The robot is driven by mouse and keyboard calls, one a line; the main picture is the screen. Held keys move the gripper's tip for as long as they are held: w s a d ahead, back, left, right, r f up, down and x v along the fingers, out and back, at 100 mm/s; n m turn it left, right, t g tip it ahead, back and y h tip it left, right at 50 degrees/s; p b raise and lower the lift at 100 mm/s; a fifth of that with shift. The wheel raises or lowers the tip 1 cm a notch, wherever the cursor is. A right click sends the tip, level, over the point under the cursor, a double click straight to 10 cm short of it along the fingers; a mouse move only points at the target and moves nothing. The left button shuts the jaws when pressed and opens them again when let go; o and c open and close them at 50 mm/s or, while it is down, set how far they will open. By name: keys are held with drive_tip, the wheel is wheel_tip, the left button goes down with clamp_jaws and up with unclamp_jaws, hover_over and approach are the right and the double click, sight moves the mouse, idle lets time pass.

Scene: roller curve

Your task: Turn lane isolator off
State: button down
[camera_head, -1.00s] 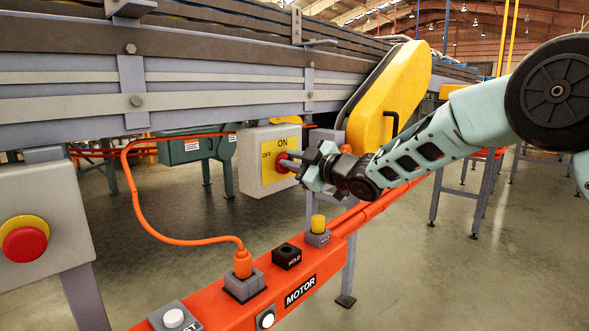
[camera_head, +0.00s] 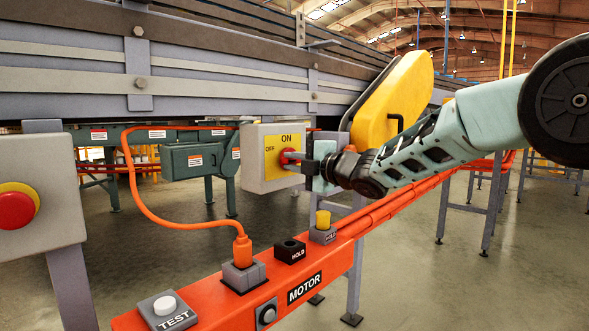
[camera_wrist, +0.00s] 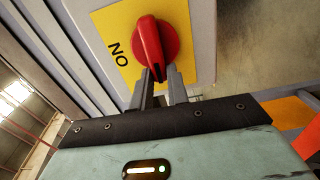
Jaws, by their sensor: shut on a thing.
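The lane isolator is a grey box with a yellow plate (camera_head: 271,147) marked ON at the top and OFF at the left. Its red rotary knob (camera_head: 288,157) sits on the plate and also shows in the wrist view (camera_wrist: 151,38). There the knob's raised grip runs roughly up and down, with the ON label to its left. My gripper (camera_head: 304,160) reaches in from the right and is shut on the knob. In the wrist view its two dark fingers (camera_wrist: 161,78) flank the lower end of the grip. The OFF label does not show in the wrist view.
An orange beam (camera_head: 215,297) with a TEST button, an orange plug and cable, a HOLD block and a yellow-topped button runs below my arm. A red stop button (camera_head: 14,211) is at far left. A yellow guard (camera_head: 395,105) stands behind my gripper; the conveyor (camera_head: 200,85) runs above.

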drive_tip(key=shift+f+n, duration=0.15)
drive_tip(key=shift+n, duration=0.15)
idle(0.4)
drive_tip(key=c, duration=1.4)
unclamp_jaws()
drive_tip(key=shift+o, duration=0.2)
drive_tip(key=shift+s, duration=0.1)
drive_tip(key=shift+s+d, duration=0.15)
drive_tip(key=shift+d, duration=0.15)
drive_tip(key=p+v, duration=0.2)
drive_tip(key=v, duration=1.4)
drive_tip(key=shift+s+d+p, duration=0.25)
drive_tip(key=shift+p, duration=0.05)
